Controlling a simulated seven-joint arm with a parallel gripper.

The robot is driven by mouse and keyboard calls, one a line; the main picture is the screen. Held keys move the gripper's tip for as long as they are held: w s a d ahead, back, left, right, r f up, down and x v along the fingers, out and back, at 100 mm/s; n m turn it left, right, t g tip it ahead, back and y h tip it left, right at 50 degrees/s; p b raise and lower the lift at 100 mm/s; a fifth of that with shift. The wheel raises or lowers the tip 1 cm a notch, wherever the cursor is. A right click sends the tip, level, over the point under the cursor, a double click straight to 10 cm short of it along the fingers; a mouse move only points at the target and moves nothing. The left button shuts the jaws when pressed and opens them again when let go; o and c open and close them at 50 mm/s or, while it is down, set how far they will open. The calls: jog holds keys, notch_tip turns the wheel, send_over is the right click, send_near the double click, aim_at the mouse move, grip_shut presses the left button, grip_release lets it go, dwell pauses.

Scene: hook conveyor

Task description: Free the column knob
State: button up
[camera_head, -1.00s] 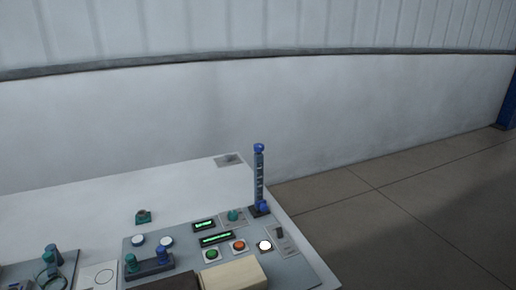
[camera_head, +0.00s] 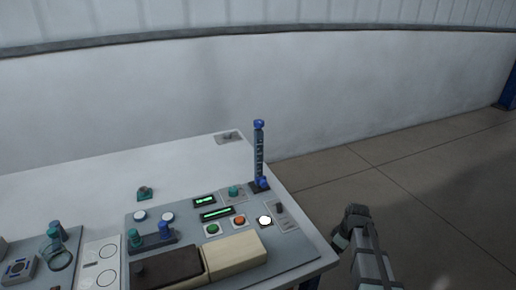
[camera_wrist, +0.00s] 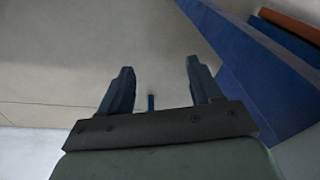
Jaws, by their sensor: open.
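A slim grey-blue column (camera_head: 259,152) stands upright near the back right corner of the table. A blue knob (camera_head: 259,124) caps its top, and another blue knob (camera_head: 262,184) sits low at its foot. I cannot tell which knob is the column knob. My gripper shows in the wrist view (camera_wrist: 160,78) with its two dark fingers spread and nothing held between them. In the head view the end of my arm is off the table's right edge, apart from the column; its fingers are not clear there.
A control panel (camera_head: 188,215) carries green and red buttons, lit displays and a white button. A dark and cream box pair (camera_head: 235,256) lies at the front. A teal knob (camera_head: 234,191) is left of the column. Floor (camera_head: 420,200) is open at right.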

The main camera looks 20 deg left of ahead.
jog(key=w+a+r+n+t, duration=0.1)
jog(key=w+a+r+n, duration=0.15)
jog(key=r, duration=0.35)
jog(key=w+a+r+n, duration=0.1)
jog(key=w+a+r, duration=0.25)
jog(key=r, duration=0.25)
jog(key=n+t+h, duration=1.1)
jog(key=n+t, duration=0.2)
jog(key=t, duration=0.1)
send_near(258, 121)
jog(key=x, duration=1)
jog(key=shift+s+d+f, duration=0.1)
jog(key=shift+s+f, duration=0.05)
jog(key=shift+f, duration=0.2)
